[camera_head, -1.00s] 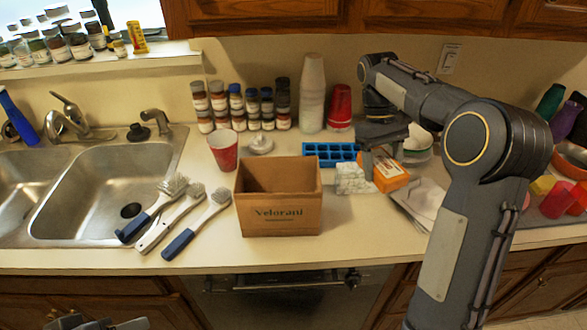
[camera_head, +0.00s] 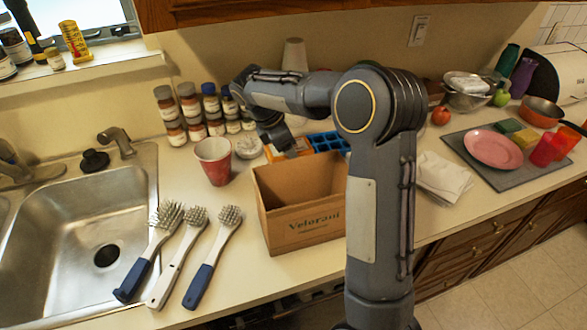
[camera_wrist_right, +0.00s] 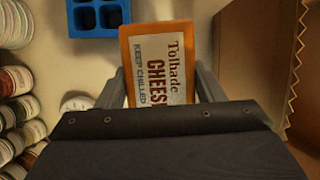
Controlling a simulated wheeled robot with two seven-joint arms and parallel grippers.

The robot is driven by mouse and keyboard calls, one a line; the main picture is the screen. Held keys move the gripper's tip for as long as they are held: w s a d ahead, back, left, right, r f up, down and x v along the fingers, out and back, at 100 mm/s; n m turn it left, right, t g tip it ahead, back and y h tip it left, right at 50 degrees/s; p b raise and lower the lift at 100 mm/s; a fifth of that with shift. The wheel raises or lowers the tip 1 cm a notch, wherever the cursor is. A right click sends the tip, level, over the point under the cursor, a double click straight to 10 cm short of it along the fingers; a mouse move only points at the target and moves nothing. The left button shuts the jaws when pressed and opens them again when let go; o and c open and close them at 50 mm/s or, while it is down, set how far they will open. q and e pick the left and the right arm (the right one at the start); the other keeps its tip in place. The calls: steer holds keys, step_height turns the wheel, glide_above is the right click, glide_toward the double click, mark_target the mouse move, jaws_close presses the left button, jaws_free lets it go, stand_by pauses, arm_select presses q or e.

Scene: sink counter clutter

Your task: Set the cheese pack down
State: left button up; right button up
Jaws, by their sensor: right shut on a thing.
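The cheese pack (camera_wrist_right: 158,66) is orange with a white label in the right wrist view. My right gripper (camera_wrist_right: 160,88) is shut on it, one finger along each side. In the head view my right gripper (camera_head: 280,138) is behind the cardboard box (camera_head: 305,222), near its back left, and a bit of the orange pack (camera_head: 300,147) shows beside it. The gripper and arm hide most of the pack there. I cannot tell whether the pack touches the counter. My left gripper is not in view.
A blue compartment tray (camera_head: 329,141) lies behind the box. A red cup (camera_head: 214,160), a small white dish (camera_head: 249,148) and several spice jars (camera_head: 190,112) stand left of the gripper. Three brushes (camera_head: 195,245) lie beside the sink (camera_head: 85,235).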

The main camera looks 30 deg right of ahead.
steer(key=f, duration=0.4)
steer(key=shift+s+d+f, duration=0.2)
steer(key=shift+f, duration=0.1)
steer(key=shift+w+a+f, duration=0.1)
steer(key=shift+f, duration=0.45)
step_height(320, 180, down, 3)
steer(key=shift+f+p, duration=0.15)
steer(key=shift+p, duration=0.2)
